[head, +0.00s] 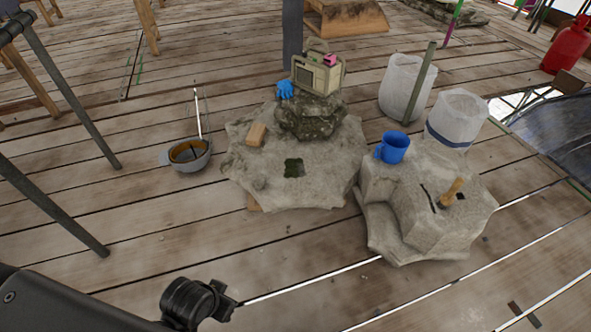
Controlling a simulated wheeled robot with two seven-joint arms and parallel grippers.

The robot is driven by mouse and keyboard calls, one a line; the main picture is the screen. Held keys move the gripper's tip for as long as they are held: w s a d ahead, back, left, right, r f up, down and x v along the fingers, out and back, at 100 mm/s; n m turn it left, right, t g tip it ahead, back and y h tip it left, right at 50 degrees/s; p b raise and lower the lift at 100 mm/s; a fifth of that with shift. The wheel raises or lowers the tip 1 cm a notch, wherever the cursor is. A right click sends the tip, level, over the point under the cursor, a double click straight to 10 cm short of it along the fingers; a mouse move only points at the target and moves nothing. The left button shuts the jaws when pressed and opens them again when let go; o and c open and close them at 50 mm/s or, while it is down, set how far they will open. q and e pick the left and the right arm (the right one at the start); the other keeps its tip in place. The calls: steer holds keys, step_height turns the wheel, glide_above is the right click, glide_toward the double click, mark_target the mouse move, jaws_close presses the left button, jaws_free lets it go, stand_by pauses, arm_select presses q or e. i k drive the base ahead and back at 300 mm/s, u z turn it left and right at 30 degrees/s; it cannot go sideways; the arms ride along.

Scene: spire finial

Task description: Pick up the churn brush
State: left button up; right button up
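A small tan wooden-looking piece (452,190) stands tilted on top of the right-hand pale stone block (408,228); it may be the churn brush, but it is too small to be sure. A dark slot or thin tool lies on the stone just left of it. My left arm comes in at the bottom left, and its dark end with the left gripper (226,298) is low over the planks, well left of the stone and apart from everything. Whether its fingers are open or shut does not show. My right gripper is not in view.
A blue mug (392,147) sits on the right block's back edge. Whitish buckets (407,86) stand behind it. The left stone (312,190) bears a wooden block (256,134) and a radio (317,72). A grey pan (186,155) stands left. Front planks are clear.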

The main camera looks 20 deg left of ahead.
mark_target(445, 201)
steer(key=z, duration=0.55)
steer(key=i, duration=1.4)
steer(key=u, duration=0.75)
